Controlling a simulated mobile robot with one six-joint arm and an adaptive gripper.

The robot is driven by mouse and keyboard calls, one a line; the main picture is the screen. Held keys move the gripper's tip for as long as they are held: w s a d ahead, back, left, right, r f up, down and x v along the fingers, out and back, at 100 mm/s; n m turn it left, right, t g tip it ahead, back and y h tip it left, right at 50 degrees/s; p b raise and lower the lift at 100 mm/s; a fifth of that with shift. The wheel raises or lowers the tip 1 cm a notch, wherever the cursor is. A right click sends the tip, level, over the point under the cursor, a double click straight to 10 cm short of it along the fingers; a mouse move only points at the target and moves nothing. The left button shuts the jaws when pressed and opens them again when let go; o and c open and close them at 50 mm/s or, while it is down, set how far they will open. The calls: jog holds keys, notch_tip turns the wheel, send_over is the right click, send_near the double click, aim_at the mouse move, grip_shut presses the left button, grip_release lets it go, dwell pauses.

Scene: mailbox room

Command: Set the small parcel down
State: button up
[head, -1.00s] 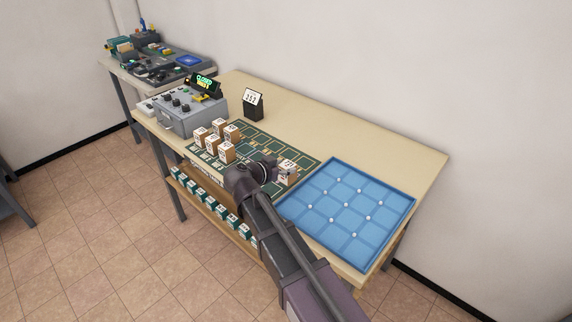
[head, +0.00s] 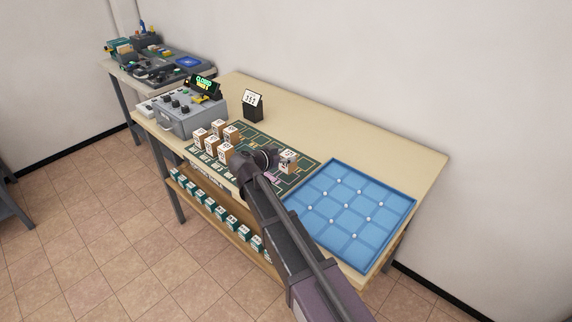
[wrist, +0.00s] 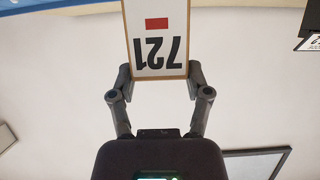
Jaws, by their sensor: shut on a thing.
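The small parcel is a white-faced box with brown edges (wrist: 172,40). In the wrist view its label reads 721, upside down, with a red bar. My gripper (wrist: 160,72) is shut on it, one finger at each side. In the head view the parcel (head: 288,156) is over or at the right part of the green mat (head: 262,140). My gripper (head: 275,161) is partly hidden behind my wrist there. The parcel's underside is hidden, so I cannot tell whether it touches the mat.
Several similar parcels (head: 213,138) stand on the mat's left part. A blue divided tray (head: 345,206) lies at right. A grey control box (head: 190,112) and a black number stand (head: 253,106) are behind. More small boxes (head: 220,213) fill the shelf below. The back right tabletop is clear.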

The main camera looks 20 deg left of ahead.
aim_at(282, 164)
jog(key=shift+w+a+f+b, duration=0.1)
jog(key=shift+w+f+b, duration=0.05)
jog(key=shift+f+b, duration=0.75)
jog(key=shift+w+f+b, duration=0.1)
jog(key=shift+f+b, duration=0.8)
jog(key=shift+f, duration=0.2)
jog(key=o, duration=1.2)
jog(key=shift+r, duration=0.15)
jog(key=shift+r, duration=0.1)
jog(key=shift+p+v, duration=2.35)
jog(key=shift+v, duration=3.65)
